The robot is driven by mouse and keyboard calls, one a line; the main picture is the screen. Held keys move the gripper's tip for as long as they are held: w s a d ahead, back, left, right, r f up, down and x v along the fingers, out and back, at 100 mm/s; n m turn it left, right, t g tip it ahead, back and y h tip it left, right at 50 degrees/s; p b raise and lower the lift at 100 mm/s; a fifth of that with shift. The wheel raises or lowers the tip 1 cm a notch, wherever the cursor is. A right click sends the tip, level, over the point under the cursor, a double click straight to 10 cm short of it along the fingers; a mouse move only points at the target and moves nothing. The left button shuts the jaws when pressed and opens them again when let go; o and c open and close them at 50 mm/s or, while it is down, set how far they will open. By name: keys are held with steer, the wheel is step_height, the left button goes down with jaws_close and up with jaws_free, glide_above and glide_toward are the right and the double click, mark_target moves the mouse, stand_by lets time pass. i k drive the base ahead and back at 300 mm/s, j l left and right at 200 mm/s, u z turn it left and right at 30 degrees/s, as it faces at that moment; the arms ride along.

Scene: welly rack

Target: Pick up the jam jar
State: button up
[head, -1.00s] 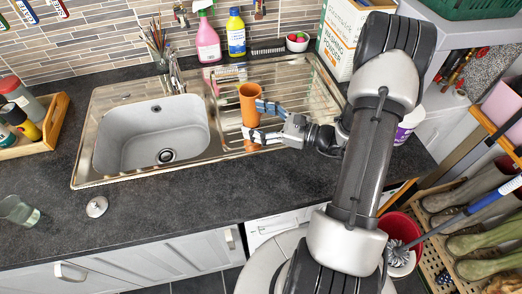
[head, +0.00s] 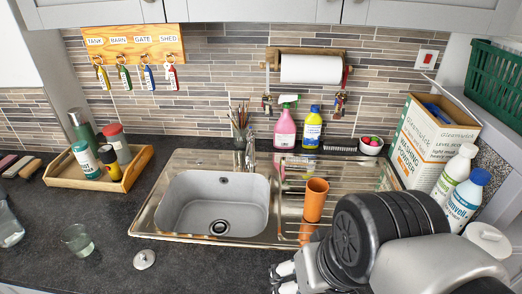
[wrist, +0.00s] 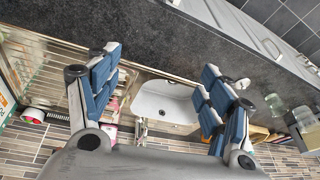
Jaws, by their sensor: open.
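A clear glass jar (head: 77,240), which I take for the jam jar, stands on the dark worktop left of the sink. A glass vessel that looks like it shows at the right of the wrist view (wrist: 276,104). My gripper (wrist: 158,88) is open, with its blue-padded fingers wide apart and nothing between them. In the head view my gripper (head: 283,277) is partly hidden behind my arm, at the worktop's front below the sink. It is well to the right of the jar.
An orange cup (head: 315,200) stands on the draining board. A small silver disc with a knob (head: 144,259) lies right of the jar. A larger clear vessel (head: 8,225) is at the left edge. A wooden tray (head: 75,183) with bottles stands behind.

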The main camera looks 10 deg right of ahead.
mark_target(83, 247)
steer(key=j+u, duration=0.15)
steer(key=u, duration=1.3)
